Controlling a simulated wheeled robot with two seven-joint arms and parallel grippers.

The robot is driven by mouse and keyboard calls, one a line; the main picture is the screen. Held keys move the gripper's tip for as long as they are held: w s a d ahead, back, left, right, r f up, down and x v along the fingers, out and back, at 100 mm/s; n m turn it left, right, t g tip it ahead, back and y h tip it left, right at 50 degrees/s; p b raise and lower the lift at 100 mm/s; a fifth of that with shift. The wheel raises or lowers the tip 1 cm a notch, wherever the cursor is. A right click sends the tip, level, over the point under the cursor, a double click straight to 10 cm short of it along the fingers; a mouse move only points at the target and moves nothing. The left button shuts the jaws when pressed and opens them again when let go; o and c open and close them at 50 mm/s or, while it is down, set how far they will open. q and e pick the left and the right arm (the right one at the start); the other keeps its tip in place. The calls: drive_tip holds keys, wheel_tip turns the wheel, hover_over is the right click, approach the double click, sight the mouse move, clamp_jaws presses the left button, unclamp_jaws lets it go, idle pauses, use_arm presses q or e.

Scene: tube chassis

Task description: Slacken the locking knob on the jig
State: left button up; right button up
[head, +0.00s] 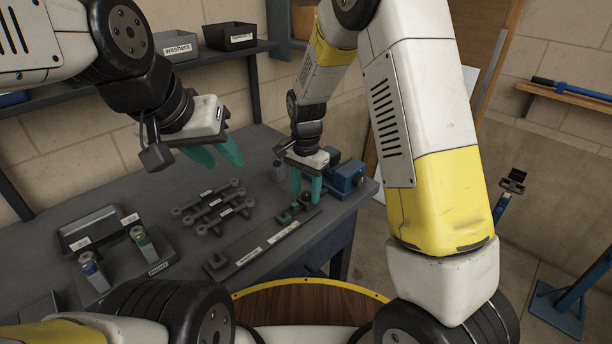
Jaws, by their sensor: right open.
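The jig (240,262) is a long dark bar with white labels, lying along the bench's front right.
A rack of grey tubes (214,208) lies behind the jig. A blue vise (346,177) stands just right of my right gripper. A holder with two small bottles (143,240) and a grey tray (92,228) are at left. A shelf with bins (229,36) runs behind.

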clamp_jaws()
drive_tip(key=shift+n, duration=0.3)
drive_tip(key=n, duration=0.9)
drive_tip(key=shift+d, duration=0.1)
drive_tip(key=n, duration=0.9)
drive_tip(key=shift+n, duration=0.3)
